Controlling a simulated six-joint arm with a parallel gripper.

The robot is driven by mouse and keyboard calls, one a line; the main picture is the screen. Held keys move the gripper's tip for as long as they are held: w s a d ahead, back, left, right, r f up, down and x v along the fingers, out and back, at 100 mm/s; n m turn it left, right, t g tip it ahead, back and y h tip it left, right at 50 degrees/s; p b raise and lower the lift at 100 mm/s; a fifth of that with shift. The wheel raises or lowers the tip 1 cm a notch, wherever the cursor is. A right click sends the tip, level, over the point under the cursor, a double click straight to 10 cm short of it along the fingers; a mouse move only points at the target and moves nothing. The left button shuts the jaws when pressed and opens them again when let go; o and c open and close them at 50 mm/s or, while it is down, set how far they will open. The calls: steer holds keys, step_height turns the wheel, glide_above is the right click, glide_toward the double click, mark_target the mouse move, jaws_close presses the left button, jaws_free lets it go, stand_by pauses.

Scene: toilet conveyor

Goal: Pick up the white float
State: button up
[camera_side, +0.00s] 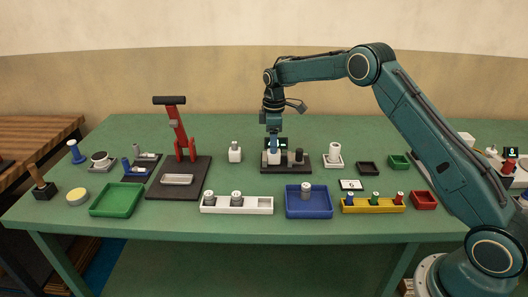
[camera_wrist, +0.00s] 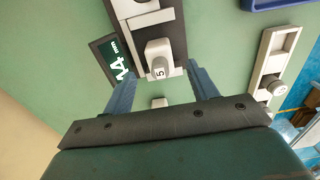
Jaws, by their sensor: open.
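My gripper (camera_side: 274,143) points down over the left end of a dark stand (camera_side: 303,168). That white block (camera_side: 274,158) sits on the stand in the side view, just below the fingers. I cannot tell whether the fingers touch it. A separate small white piece (camera_side: 235,152) stands on the table to the left of the stand; it seems to show partly in the wrist view (camera_wrist: 159,102). I cannot tell for certain which is the float.
In front are a white tray with pieces (camera_side: 251,210), a blue tray (camera_side: 308,211) and a yellow rack (camera_side: 372,209). A red lever press (camera_side: 178,130) stands left.

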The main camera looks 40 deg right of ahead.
steer(key=shift+f, duration=0.1)
steer(key=shift+s+f, duration=0.15)
steer(key=shift+f, duration=2.35)
steer(key=c, duration=1.1)
